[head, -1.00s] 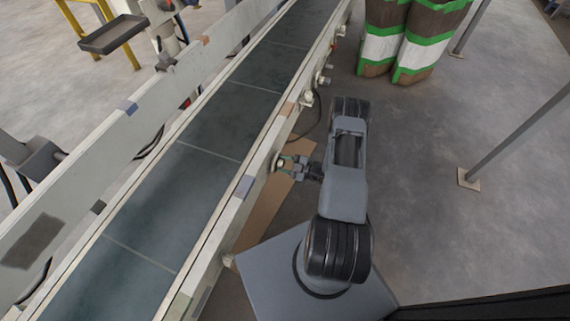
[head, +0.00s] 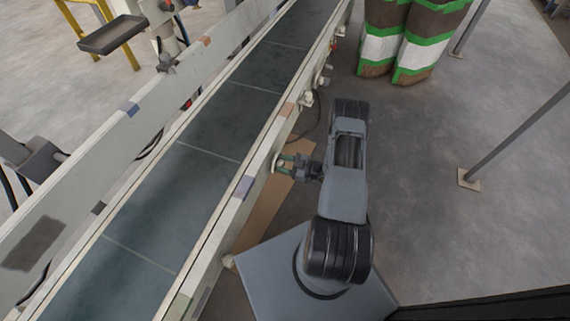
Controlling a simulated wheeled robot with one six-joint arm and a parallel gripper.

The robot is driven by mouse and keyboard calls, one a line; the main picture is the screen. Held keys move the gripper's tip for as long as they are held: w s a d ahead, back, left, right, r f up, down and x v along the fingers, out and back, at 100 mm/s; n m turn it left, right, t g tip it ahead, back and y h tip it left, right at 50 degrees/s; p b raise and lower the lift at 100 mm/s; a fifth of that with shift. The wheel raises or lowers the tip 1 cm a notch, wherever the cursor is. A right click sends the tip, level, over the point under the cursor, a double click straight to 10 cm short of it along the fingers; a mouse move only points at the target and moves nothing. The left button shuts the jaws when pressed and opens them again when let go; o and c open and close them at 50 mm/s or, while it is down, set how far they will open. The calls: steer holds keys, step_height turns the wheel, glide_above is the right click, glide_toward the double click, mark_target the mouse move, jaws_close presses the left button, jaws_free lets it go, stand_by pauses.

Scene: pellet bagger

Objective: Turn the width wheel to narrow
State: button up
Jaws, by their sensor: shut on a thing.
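The width wheel (head: 277,162) is a small knob on the outer side of the conveyor's near rail, at the middle of the head view. My gripper (head: 287,163) reaches it from the right, with greenish fingertips at the wheel. It is shut on the wheel. The fingers and the rail hide most of the wheel, and I cannot read any narrow mark or its setting from here.
The conveyor (head: 209,122) with its dark belt runs diagonally from lower left to top. Several other knobs and fittings (head: 307,98) sit further up the same rail. Striped sacks (head: 408,38) stand at the back right, near a grey post (head: 515,136).

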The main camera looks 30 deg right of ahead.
steer(key=o, duration=0.9)
steer(key=shift+d, duration=0.1)
steer(key=p+v, duration=0.2)
steer(key=v, duration=1.1)
steer(key=shift+s+d, duration=0.2)
steer(key=shift+s, duration=0.05)
steer(key=shift+r, duration=0.1)
